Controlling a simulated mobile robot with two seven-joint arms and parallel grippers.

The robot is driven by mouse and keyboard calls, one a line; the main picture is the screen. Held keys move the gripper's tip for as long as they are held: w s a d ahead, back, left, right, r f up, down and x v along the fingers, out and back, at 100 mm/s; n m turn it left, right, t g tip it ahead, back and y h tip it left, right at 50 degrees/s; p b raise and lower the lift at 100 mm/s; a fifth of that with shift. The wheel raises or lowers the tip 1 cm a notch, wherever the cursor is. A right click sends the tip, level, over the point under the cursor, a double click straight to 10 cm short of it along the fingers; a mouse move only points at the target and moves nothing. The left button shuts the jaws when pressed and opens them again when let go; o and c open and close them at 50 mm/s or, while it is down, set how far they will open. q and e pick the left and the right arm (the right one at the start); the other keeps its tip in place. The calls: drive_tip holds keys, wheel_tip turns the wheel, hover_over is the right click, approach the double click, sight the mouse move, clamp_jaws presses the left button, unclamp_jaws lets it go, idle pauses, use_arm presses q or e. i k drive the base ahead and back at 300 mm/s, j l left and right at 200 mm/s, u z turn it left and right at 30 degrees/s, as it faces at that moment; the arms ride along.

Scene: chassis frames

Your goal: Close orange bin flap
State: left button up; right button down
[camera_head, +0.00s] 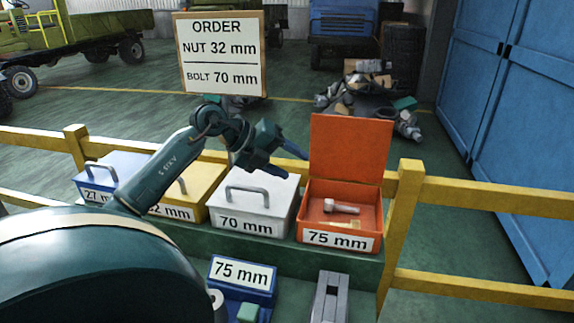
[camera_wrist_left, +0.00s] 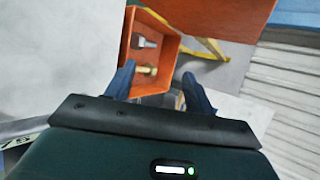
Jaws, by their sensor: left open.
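The orange bin (camera_head: 340,240), labelled 75 mm, stands at the right end of the row of bins. Its orange flap (camera_head: 348,149) is up, standing open at the back. A grey bolt (camera_head: 341,207) and a brass-coloured piece lie inside. My left gripper (camera_head: 294,160) is open and empty, above the white bin and left of the flap. In the left wrist view its two fingers (camera_wrist_left: 157,85) are spread, with the orange bin (camera_wrist_left: 135,60) and its flap (camera_wrist_left: 215,15) beyond them. My right gripper is not seen.
White 70 mm bin (camera_head: 253,205), yellow bin (camera_head: 195,195) and blue 27 mm bin (camera_head: 105,175) are lidded, with handles. A yellow rail (camera_head: 480,198) runs behind. An order board (camera_head: 221,55) stands beyond. A blue 75 mm box (camera_head: 242,276) and a grey object (camera_head: 329,298) are in front.

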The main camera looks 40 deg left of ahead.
sight(350, 148)
drive_tip(key=k+l, duration=0.35)
drive_tip(key=l, duration=0.15)
drive_tip(key=k+l, duration=0.4)
drive_tip(key=l, duration=0.1)
